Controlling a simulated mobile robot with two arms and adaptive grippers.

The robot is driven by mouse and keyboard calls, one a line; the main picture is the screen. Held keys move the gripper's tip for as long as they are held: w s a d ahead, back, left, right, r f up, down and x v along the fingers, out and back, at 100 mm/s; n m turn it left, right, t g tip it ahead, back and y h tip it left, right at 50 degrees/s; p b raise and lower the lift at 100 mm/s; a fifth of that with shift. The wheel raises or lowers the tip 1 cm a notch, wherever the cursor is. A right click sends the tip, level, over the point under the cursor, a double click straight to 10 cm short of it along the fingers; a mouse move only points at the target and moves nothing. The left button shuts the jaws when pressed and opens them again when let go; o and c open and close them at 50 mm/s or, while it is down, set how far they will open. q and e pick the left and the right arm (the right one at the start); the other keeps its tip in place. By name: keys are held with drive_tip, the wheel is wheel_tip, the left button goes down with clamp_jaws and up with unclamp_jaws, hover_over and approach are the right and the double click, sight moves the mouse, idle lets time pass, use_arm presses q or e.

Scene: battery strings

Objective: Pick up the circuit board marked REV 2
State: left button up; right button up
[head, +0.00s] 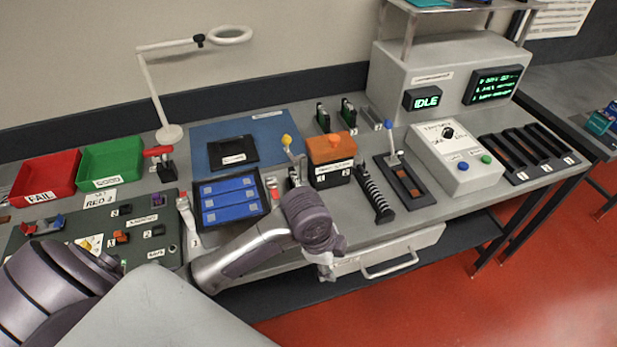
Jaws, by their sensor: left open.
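Two small upright green-and-black pieces, a left one (323,117) and a right one (348,112), stand at the back of the bench and look like circuit boards. I cannot read REV 2 on either; small labels beside them are too blurred to tell. My left gripper (327,270) hangs below its purple wrist, in front of the bench edge and before the drawer. It is open and looks empty, well apart from those pieces. My right gripper does not show.
A blue-celled tray (262,206), an orange-topped box (333,139) and a lever fixture (418,197) stand along the bench. Red (45,178) and green (111,160) bins are at the left. A white drawer (431,239) is below the bench. A lamp (152,95) rises behind.

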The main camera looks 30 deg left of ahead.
use_arm(q)
drive_tip(key=w+a+r+m, duration=0.2)
drive_tip(key=w+r+m, duration=0.1)
drive_tip(key=w, duration=0.1)
wheel_tip(320, 180, up, 15)
drive_tip(key=m+g+y, duration=0.2)
drive_tip(key=m, duration=0.6)
hover_over(296, 178)
wheel_tip(296, 178, down, 7)
drive_tip(key=shift+a+f+p, duration=0.1)
drive_tip(key=shift+f+p, duration=0.1)
drive_tip(key=shift+p, duration=0.6)
wheel_tip(296, 178, down, 5)
drive_tip(key=shift+s+r+p, duration=0.1)
drive_tip(key=shift+s+p, duration=0.05)
drive_tip(key=shift+p, duration=0.95)
drive_tip(key=shift+f, duration=0.3)
clamp_jaws()
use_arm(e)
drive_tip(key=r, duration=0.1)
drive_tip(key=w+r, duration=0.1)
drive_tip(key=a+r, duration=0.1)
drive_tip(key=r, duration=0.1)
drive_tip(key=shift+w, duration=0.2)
